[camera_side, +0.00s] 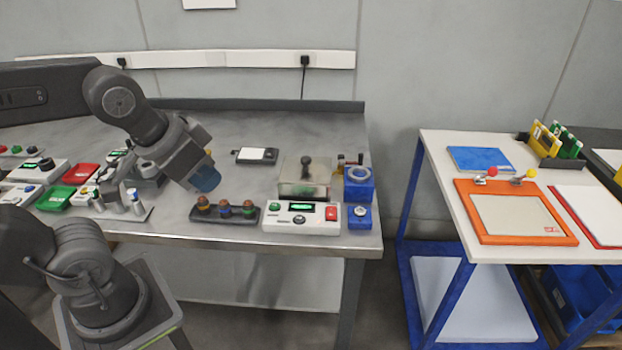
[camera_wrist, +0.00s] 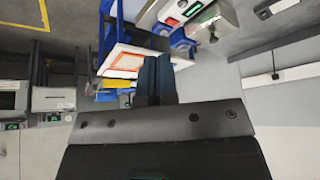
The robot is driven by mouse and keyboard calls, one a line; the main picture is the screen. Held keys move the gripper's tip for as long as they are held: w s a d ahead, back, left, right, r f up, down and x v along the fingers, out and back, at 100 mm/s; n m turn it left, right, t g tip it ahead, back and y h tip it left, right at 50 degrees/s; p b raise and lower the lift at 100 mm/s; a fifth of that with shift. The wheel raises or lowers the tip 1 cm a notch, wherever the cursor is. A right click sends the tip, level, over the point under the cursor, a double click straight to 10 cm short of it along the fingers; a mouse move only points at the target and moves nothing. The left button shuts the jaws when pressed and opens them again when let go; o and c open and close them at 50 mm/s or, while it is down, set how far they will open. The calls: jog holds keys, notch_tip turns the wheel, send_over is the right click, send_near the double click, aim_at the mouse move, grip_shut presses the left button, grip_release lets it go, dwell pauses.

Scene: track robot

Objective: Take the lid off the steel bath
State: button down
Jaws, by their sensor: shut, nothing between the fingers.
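The steel bath (camera_side: 291,191) stands at the right part of the grey bench, behind a white control unit. Its flat lid (camera_side: 293,168) lies on top, with a dark upright knob (camera_side: 306,161) in the middle. My gripper (camera_side: 205,180) is to the left of the bath, above the bench, and apart from the lid. Its dark blue fingers show in the wrist view (camera_wrist: 157,78), closed together with nothing between them.
The white control unit (camera_side: 301,224) with buttons stands close in front of the bath. A dark rack (camera_side: 226,216) with several brown-topped vials is below my gripper. Blue blocks (camera_side: 358,190) stand right of the bath. A small scale (camera_side: 256,156) lies behind left.

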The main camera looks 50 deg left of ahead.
jog(key=c, duration=0.7)
grip_release()
jog(key=shift+c, duration=0.2)
jog(key=w+a+r+m+g, duration=0.1)
jog(key=w+a+r+m, duration=0.15)
jog(key=w, duration=0.35)
jog(key=m+g+y, duration=0.2)
jog(key=m+g, duration=0.3)
jog(key=m, duration=1.1)
send_over(306, 158)
jog(key=d, duration=0.2)
notch_tip(306, 158, down, 9)
jog(key=shift+n, duration=0.25)
jog(key=f, duration=0.4)
jog(key=a+f, duration=0.1)
jog(key=f, duration=0.3)
jog(key=a+f, duration=0.1)
jog(key=f, duration=0.3)
jog(key=shift+f, duration=0.4)
